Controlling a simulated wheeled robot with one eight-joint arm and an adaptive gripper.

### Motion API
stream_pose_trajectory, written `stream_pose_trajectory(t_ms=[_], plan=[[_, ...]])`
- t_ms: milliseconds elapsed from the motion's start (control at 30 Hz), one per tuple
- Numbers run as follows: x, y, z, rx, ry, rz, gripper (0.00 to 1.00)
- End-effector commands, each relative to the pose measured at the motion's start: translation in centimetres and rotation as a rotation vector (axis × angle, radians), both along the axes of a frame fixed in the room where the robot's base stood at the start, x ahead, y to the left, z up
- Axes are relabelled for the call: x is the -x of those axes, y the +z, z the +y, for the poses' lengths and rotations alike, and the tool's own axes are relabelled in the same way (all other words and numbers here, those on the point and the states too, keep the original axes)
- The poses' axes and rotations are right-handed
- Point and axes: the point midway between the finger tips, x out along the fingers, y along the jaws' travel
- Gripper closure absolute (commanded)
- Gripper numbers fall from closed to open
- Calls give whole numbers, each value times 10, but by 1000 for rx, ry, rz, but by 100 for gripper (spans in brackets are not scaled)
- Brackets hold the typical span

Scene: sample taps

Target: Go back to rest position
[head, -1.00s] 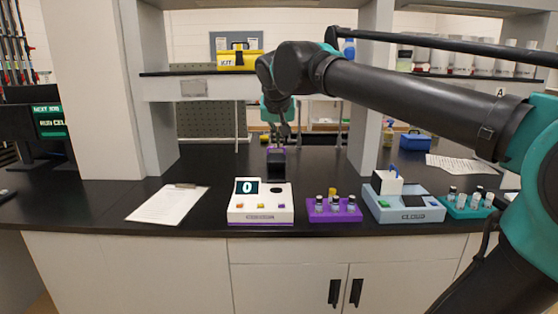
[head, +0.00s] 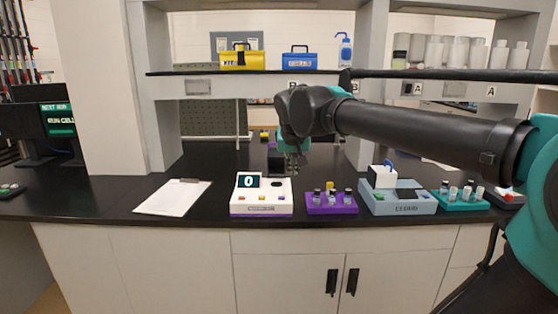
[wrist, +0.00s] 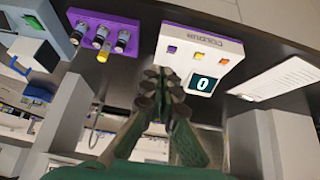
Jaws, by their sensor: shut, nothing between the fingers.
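My gripper (head: 294,168) hangs above the bench in the head view, behind and above the right end of the white colour meter (head: 262,196). Its fingers point down, shut and empty. In the wrist view the closed fingertips (wrist: 162,76) are in the middle, between the meter (wrist: 205,57) and the purple vial rack (wrist: 122,25). The meter's screen reads 0. My arm reaches in from the right across the upper part of the head view.
A purple rack (head: 345,208) holds several vials. Right of it stand a pale blue device (head: 401,208) and a teal vial rack (head: 468,205). A clipboard (head: 172,197) lies left. A shelf (head: 270,72) carries a yellow and a blue case.

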Motion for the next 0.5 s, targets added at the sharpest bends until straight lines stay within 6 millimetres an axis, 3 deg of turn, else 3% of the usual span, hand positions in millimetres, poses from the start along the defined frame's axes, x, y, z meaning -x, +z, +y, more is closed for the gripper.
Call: stream_pose_trajectory(t_ms=[167,267,500], plan=[[11,-58,-33,9,-13,40,100],[25,-102,-58,10,-17,70,100],[98,-226,-121,0,-15,152,100]])
